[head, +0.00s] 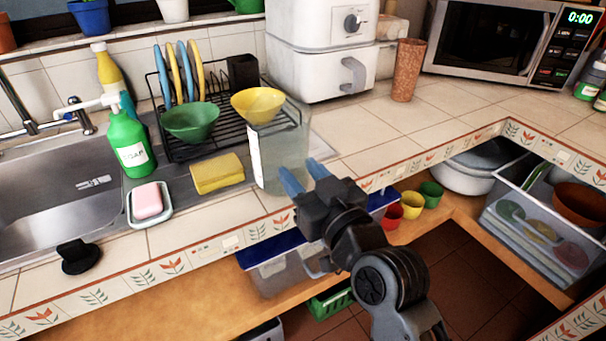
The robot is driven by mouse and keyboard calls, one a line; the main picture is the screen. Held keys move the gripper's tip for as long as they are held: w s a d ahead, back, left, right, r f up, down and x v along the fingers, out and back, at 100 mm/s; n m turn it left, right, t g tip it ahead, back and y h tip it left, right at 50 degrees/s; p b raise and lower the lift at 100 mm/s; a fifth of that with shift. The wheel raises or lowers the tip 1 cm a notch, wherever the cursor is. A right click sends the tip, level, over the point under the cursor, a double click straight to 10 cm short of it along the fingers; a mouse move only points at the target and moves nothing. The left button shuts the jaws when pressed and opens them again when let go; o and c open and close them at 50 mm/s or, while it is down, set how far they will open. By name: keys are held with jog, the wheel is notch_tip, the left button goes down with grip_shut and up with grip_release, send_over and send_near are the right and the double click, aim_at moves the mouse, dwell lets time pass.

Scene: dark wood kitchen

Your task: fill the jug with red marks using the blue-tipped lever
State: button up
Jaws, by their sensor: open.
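A tall clear jug (285,150) stands upright on the tiled counter, to the right of the yellow sponge. A pale strip shows on its left side; I cannot make out red marks at this size. My gripper (304,174) is open, its two blue fingers pointing at the lower part of the jug. The fingers overlap the jug in the picture, and I cannot tell whether they touch it.
A green soap bottle (129,143), a pink soap in a dish (149,203) and a yellow sponge (217,173) lie between sink and jug. A dish rack (208,144) with plates and bowls stands behind. The counter right of the jug is clear.

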jog(key=b+v, duration=0.1)
jog(key=v, duration=1.1)
jog(key=shift+b, duration=0.3)
jog(key=s+d+f+m+h, duration=0.5)
jog(key=s+d+f, duration=0.4)
jog(key=s+d, duration=0.5)
jog(key=s+d+m+h, duration=0.1)
jog(key=s+d+h, duration=0.1)
jog(key=s, duration=0.6)
jog(key=s+d+r+h, duration=0.1)
jog(key=s+d+h, duration=0.1)
jog(key=s, duration=0.7)
jog(key=shift+s+d+m+h, duration=0.3)
jog(key=shift+m+h, duration=0.1)
jog(key=shift+h, duration=0.1)
jog(key=shift+s+r, duration=0.25)
jog(key=shift+s, duration=0.05)
jog(key=shift+c, duration=0.8)
